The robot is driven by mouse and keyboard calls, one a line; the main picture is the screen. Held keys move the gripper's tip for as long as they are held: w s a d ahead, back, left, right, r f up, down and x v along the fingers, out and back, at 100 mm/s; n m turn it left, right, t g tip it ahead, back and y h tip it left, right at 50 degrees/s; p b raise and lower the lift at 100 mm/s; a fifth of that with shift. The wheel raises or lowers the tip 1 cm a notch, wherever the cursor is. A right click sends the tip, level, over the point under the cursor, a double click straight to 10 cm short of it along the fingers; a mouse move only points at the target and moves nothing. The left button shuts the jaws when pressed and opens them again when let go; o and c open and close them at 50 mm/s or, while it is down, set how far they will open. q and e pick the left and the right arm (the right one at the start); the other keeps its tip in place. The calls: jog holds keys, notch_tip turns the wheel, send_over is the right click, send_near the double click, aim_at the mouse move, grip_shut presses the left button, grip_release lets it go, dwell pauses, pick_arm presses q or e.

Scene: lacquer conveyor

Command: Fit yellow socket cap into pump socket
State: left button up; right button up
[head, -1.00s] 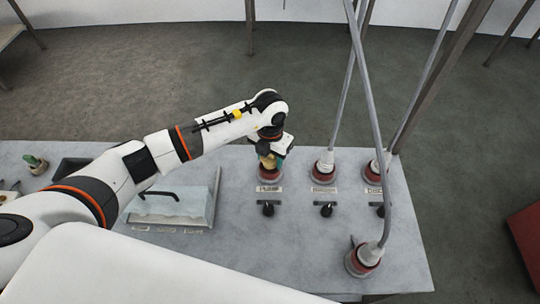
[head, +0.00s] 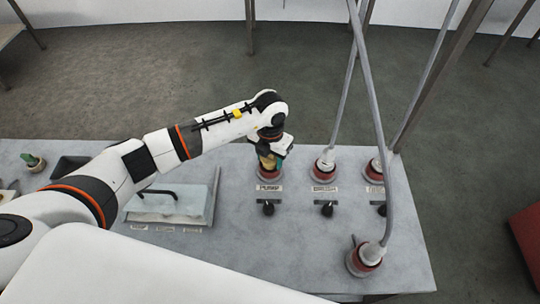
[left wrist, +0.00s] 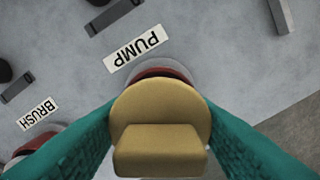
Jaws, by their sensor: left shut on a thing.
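My left gripper (head: 270,158) is above the pump socket (head: 269,176), a red and grey ring behind the PUMP label (head: 269,188). In the left wrist view its teal fingers are shut on the yellow socket cap (left wrist: 160,120), gripping it at both sides. The cap covers most of the pump socket; only an arc of its red and grey rim (left wrist: 158,69) shows. Whether the cap is seated in the socket or just above it I cannot tell. My right gripper is not in view.
Beside it stand the brush socket (head: 322,174) and another red socket (head: 374,168), with grey hoses rising from them. A further hosed socket (head: 365,260) is at the front. Black knobs (head: 268,208) stand before the sockets. A lidded grey box (head: 172,208) with a black handle is left.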

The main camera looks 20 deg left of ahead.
pick_arm(q)
jog(key=shift+f, duration=0.25)
jog(key=o, duration=1)
jog(key=shift+o, duration=0.2)
notch_tip(320, 180, up, 11)
jog(key=b, duration=0.2)
jog(key=shift+w+b, duration=0.1)
jog(key=shift+b, duration=0.25)
jog(key=shift+r, duration=0.55)
jog(key=shift+f, duration=0.1)
